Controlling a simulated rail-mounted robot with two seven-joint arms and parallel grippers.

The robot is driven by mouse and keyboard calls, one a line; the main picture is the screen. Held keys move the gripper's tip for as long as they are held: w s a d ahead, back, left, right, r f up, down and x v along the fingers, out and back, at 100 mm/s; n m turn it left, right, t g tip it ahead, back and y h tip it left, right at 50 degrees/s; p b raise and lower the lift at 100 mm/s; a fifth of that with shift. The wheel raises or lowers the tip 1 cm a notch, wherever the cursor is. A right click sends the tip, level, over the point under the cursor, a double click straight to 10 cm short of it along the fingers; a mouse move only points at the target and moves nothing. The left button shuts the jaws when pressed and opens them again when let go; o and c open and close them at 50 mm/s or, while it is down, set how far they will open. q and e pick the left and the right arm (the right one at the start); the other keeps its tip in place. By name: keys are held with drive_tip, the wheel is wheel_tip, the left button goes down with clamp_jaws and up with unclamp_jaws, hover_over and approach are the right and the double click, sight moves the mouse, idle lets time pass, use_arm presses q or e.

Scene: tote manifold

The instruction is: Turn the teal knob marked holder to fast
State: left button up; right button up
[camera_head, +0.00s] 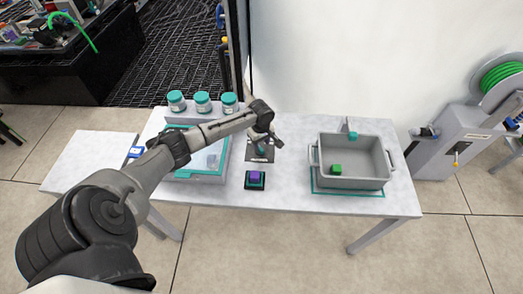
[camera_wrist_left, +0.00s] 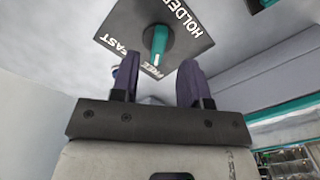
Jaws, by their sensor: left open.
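The teal knob (camera_head: 261,150) sits on a dark plate (camera_head: 260,157) at the middle of the table, partly hidden by my arm in the head view. In the left wrist view the knob (camera_wrist_left: 160,42) is an elongated handle on the dark plate (camera_wrist_left: 125,18), which has the words HOLDER, FAST and FREE. Its lower end points at FREE. My left gripper (camera_head: 274,140) is over the plate, close to the knob. In the left wrist view its two dark fingers (camera_wrist_left: 159,72) are apart and empty, with the knob ahead of the gap. I cannot tell whether they touch it.
A purple block (camera_head: 255,175) on a dark base is in front of the plate. Several teal-lidded jars (camera_head: 202,102) and a teal-rimmed tray (camera_head: 195,178) are left. Table between block and bin is clear.

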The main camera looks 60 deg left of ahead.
sight(261, 149)
use_arm(q)
drive_tip(key=shift+f+b, duration=0.5)
drive_tip(key=shift+f, duration=1.85)
drive_tip(key=shift+c, duration=0.3)
clamp_jaws()
